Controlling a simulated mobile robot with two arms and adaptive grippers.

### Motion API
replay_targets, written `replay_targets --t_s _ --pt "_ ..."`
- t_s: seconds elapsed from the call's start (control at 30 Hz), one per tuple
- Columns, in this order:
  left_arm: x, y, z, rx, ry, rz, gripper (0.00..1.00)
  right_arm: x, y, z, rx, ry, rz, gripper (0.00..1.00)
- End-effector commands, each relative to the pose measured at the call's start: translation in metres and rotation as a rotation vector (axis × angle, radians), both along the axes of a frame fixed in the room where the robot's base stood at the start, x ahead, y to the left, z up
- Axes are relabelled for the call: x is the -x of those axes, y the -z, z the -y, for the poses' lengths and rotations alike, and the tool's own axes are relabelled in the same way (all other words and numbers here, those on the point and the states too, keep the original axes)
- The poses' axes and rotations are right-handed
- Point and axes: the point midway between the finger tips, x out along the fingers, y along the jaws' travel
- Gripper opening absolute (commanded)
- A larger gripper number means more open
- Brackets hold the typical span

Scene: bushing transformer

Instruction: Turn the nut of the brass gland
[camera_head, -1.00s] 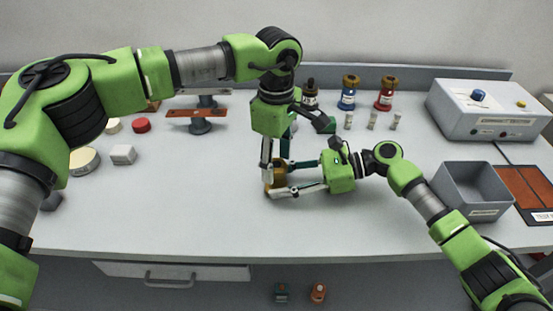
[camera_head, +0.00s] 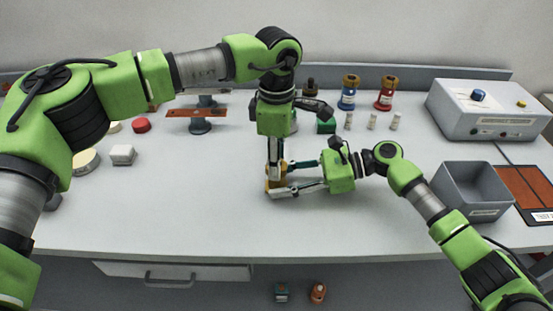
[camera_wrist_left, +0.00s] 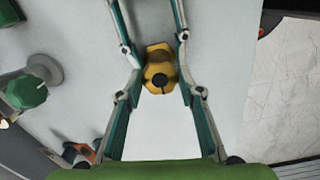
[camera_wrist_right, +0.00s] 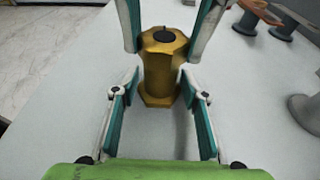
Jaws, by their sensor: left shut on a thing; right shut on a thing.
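The brass gland (camera_head: 272,183) stands upright on the bench near its middle. Its hex nut with a dark top shows from above in the left wrist view (camera_wrist_left: 159,72) and at the upper end in the right wrist view (camera_wrist_right: 164,38). My left gripper (camera_head: 275,166) points straight down and is shut on the nut. My right gripper (camera_wrist_right: 160,82) comes in level from the right, below it, and is shut on the gland's body (camera_wrist_right: 159,72). The fingers partly hide the gland in the head view.
Blue (camera_head: 349,92) and red (camera_head: 386,93) bushings stand at the back, with several small pale pieces in front. A grey bin (camera_head: 473,190) and a control box (camera_head: 490,108) are at right. A white block (camera_head: 122,154) lies at left. The front bench is clear.

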Motion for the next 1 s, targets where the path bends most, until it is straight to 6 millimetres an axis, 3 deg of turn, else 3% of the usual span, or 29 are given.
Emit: replay_targets --t_s 0.6,1.0 --pt "-0.0004 -0.0005 0.0001 0.001 -0.576 0.001 0.13 0.0005 -0.0001 -0.0003 0.0 -0.002 -0.001 0.29" --pt "-0.0003 -0.0008 -0.0001 0.0 -0.828 0.001 0.13 0.0006 0.0 -0.0003 0.0 -0.002 -0.001 0.29"
